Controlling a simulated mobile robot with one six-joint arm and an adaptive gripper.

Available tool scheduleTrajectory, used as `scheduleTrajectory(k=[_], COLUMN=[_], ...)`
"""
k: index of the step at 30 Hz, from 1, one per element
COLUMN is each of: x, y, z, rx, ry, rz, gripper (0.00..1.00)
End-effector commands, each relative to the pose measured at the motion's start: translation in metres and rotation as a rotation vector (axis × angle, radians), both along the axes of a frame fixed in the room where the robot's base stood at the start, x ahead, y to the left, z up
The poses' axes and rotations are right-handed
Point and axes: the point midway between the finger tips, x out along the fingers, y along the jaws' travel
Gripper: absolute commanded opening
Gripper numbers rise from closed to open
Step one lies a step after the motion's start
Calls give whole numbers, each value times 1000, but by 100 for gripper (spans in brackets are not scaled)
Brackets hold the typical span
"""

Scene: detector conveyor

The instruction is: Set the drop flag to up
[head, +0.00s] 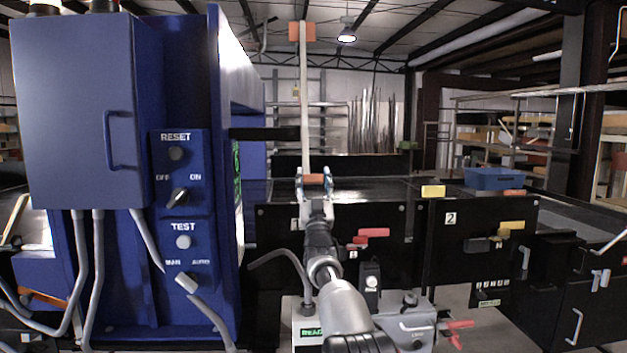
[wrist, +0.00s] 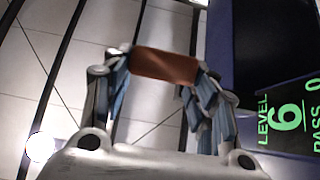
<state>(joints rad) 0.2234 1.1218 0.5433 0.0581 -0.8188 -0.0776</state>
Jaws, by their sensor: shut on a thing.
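My gripper (head: 314,183) points up in front of the black machine front, fingers closed around an orange-brown block. In the wrist view the block (wrist: 165,66) sits between the fingertips of my gripper (wrist: 163,70). A pale upright bar (head: 305,105) stands just above and behind my gripper in the head view, topped by an orange-brown block (head: 301,31); this looks like the drop flag, standing nearly vertical. Whether the held block is joined to this bar is unclear. The bar's lower end is hidden behind my gripper.
A blue cabinet with a switch panel (head: 181,205) stands close on the left. A green display (wrist: 285,115) reads LEVEL 6. Red (head: 373,233) and yellow (head: 510,225) handles stick out of the black front. A blue bin (head: 493,179) is at right.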

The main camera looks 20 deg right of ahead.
Motion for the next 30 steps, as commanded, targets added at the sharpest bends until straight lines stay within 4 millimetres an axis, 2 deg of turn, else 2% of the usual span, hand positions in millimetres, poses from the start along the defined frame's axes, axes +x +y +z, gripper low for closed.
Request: scheduleTrajectory(k=[1, 16, 17, 26, 30], x=[5, 5, 5, 3, 2], y=[-1, -2, -2, -1, -1], z=[-13, -14, -14, -8, -7], rx=[7, 7, 7, 4, 3], ry=[24, 24, 24, 13, 12], rz=[0, 0, 0, 0, 0], gripper=[10, 10, 54, 73, 73])
